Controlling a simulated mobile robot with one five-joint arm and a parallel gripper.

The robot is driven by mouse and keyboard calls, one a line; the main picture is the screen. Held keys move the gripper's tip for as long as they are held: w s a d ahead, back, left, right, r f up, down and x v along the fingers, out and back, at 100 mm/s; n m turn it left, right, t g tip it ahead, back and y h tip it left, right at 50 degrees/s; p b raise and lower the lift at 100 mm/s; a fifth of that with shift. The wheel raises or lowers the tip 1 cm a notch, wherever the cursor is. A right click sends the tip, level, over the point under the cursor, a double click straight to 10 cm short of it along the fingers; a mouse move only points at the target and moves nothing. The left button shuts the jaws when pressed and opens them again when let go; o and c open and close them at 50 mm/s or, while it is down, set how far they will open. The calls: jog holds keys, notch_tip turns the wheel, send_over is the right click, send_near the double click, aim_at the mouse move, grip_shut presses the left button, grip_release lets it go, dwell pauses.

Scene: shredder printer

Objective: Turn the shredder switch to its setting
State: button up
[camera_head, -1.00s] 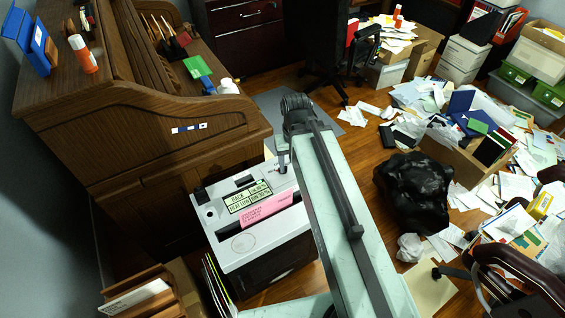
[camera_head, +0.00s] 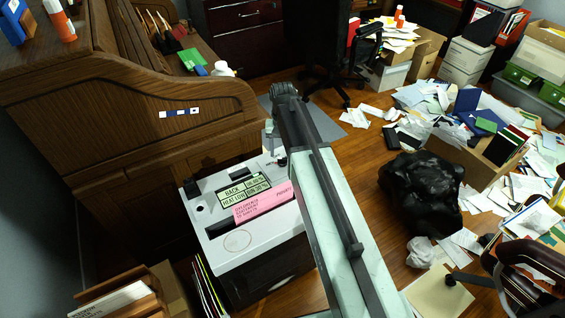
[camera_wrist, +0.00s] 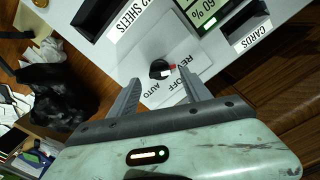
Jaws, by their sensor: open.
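The shredder (camera_head: 222,250) is a box with a light grey top and dark body, beside the wooden desk. In the wrist view its switch is a small black knob (camera_wrist: 159,68) with a red mark, on a grey plate (camera_wrist: 190,48) lettered REV, OFF and AUTO. The red mark is on the knob's right side; I cannot tell which setting it marks. My gripper (camera_wrist: 159,76) is open, its two fingers on either side of the knob with gaps. Contact is not visible. In the head view my arm hides part of the shredder's right side.
A pink note (camera_head: 262,203) lies across the shredder's top. The wooden desk (camera_head: 130,120) stands close on the left. A black bag (camera_head: 420,190) and scattered papers lie on the floor to the right. Folders (camera_head: 208,285) stand at the shredder's near left.

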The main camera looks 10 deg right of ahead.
aim_at(282, 160)
notch_tip(282, 160, down, 3)
jog(key=shift+b, duration=0.8)
jog(key=shift+r, duration=0.1)
grip_shut()
jog(key=shift+m, duration=0.3)
jog(key=m, duration=1.1)
